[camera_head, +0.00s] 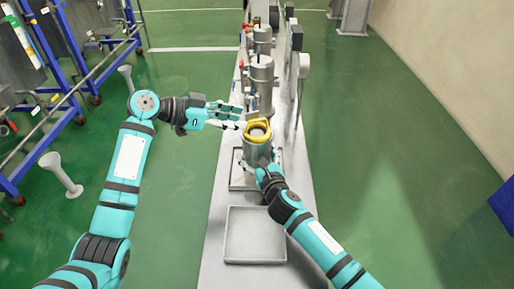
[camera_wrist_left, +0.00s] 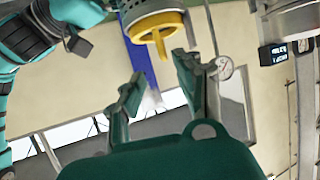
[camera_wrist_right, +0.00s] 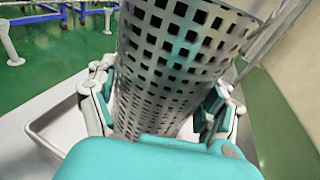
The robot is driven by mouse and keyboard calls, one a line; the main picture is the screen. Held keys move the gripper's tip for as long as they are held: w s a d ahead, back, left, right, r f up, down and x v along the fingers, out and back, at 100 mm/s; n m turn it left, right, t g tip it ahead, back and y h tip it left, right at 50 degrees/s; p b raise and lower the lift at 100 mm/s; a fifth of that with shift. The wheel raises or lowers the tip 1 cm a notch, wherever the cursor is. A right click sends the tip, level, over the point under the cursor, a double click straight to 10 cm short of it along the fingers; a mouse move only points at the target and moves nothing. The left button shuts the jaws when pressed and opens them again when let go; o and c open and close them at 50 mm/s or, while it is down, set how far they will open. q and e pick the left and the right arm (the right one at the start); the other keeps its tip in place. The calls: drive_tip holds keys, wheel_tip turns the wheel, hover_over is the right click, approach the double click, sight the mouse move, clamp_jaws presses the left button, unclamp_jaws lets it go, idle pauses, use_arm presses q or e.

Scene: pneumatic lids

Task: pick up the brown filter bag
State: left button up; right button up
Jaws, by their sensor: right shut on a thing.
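I cannot make out a brown filter bag in any view. A perforated metal basket (camera_wrist_right: 185,60) with a yellow ring (camera_head: 257,130) on top stands upright above the bench. My right gripper (camera_head: 266,166) is shut around the basket; its fingers lie on both sides in the right wrist view. My left gripper (camera_head: 241,115) is open and empty, beside and just left of the yellow ring. In the left wrist view its fingers (camera_wrist_left: 158,70) are spread with nothing between them, and the yellow ring (camera_wrist_left: 155,25) shows above. The inside of the basket is hidden.
A long grey bench (camera_head: 215,235) runs away from me. An empty square tray (camera_head: 228,238) lies at its near end, and another (camera_head: 236,180) is under the basket. Metal canisters (camera_head: 262,75) stand farther along. Blue-framed racks (camera_head: 75,100) are at the left. Green floor (camera_head: 380,160) is clear on the right.

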sight(257, 120)
use_arm(q)
drive_tip(key=shift+w+x, duration=0.15)
drive_tip(key=shift+x, duration=1.55)
drive_tip(key=shift+w+x, duration=0.1)
drive_tip(key=shift+x, duration=1.6)
clamp_jaws()
drive_tip(key=shift+r, duration=0.2)
